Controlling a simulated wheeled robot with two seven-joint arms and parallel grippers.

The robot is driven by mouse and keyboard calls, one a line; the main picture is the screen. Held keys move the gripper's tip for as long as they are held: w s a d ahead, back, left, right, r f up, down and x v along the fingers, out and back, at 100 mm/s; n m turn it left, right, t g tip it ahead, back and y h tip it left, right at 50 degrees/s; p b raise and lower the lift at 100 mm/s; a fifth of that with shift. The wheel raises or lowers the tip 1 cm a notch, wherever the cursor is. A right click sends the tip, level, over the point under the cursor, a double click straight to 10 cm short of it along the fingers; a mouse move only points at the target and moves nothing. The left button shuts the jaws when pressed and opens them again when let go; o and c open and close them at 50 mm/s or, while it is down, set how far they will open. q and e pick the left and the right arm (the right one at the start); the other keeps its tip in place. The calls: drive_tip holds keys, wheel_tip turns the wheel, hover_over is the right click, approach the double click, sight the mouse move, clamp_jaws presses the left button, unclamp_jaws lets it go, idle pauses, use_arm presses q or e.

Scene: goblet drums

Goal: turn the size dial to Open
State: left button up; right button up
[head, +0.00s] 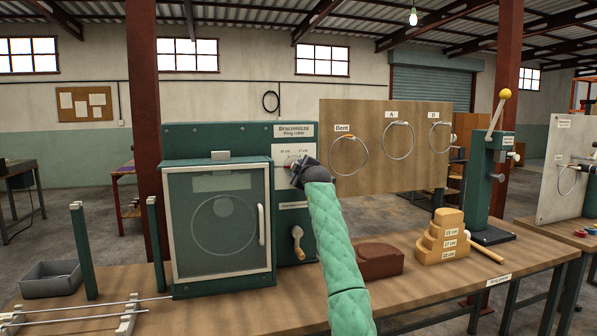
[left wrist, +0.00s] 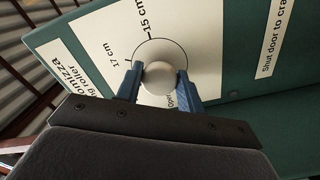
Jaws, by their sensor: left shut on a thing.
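The size dial is a pale round knob (left wrist: 158,80) on the white panel (left wrist: 100,45) of the green ring roller (head: 225,140). The labels 15 cm and 17 cm show around it in the left wrist view; a third label is partly hidden by a finger. My left gripper (head: 298,172) is at the dial, and in the left wrist view its two blue fingers (left wrist: 160,74) are shut on the knob's sides. I cannot tell which mark the dial points to. My right gripper is not in view.
The roller's framed door (head: 215,220) is closed, with a handle at its right. A crank (head: 297,243) sits below the panel. A brown block (head: 379,261) and a stepped wooden form (head: 448,238) stand right of my arm. A board with rings (head: 385,180) stands behind.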

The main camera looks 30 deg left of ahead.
use_arm(q)
drive_tip(key=shift+f, duration=0.1)
drive_tip(key=o, duration=1)
drive_tip(key=shift+s+d, duration=0.1)
drive_tip(key=b+v, duration=0.1)
drive_tip(key=v, duration=0.6)
drive_tip(key=shift+s+d, duration=0.15)
drive_tip(key=shift+d, duration=0.05)
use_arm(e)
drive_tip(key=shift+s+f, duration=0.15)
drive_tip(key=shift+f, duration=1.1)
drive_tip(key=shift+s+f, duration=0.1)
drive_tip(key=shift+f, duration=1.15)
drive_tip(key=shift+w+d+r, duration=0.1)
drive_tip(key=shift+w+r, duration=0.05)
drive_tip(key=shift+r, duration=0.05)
